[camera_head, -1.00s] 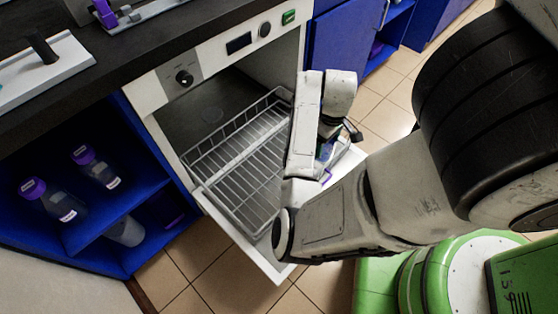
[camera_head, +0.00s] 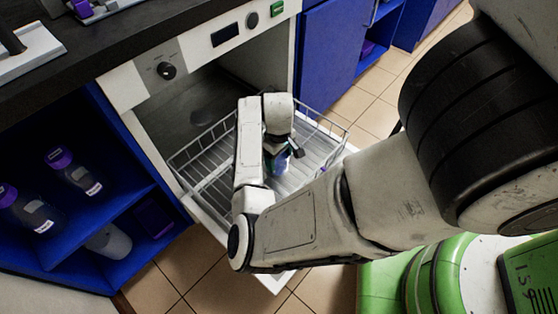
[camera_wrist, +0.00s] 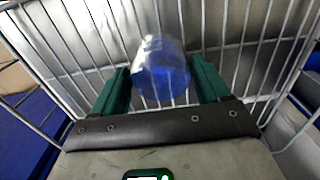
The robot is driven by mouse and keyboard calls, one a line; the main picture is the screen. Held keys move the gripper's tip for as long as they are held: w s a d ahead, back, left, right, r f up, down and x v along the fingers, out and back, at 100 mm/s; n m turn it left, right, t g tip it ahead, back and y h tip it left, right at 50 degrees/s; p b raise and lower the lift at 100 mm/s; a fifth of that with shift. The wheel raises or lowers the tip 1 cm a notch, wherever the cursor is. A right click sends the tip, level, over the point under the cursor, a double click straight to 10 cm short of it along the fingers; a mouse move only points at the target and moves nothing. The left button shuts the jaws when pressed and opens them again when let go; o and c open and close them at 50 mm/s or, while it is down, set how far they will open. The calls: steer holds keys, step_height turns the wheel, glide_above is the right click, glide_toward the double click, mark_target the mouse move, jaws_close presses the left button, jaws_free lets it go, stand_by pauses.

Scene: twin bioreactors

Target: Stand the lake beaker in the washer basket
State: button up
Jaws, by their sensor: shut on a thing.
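The lake beaker (camera_wrist: 163,72) is a clear vessel with deep blue in it. In the wrist view it sits between the two green fingers of my gripper (camera_wrist: 162,82), which is shut on it. In the head view the beaker (camera_head: 279,163) is mostly hidden behind my wrist and hand. The washer basket (camera_head: 205,160) is a wire rack pulled out on the washer's open door. My gripper holds the beaker over the basket's inside. Basket wires (camera_wrist: 95,40) show behind and around the beaker in the wrist view. I cannot tell whether its base touches the wires.
The washer (camera_head: 205,65) stands open under a dark counter (camera_head: 110,50). A blue open cabinet (camera_head: 115,215) to its left holds several purple-capped bottles (camera_head: 75,170). Blue cabinets (camera_head: 335,55) stand to the right. The basket around the beaker looks empty.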

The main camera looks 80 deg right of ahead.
steer(key=shift+f, duration=0.55)
steer(key=shift+f, duration=0.1)
steer(key=o, duration=1.1)
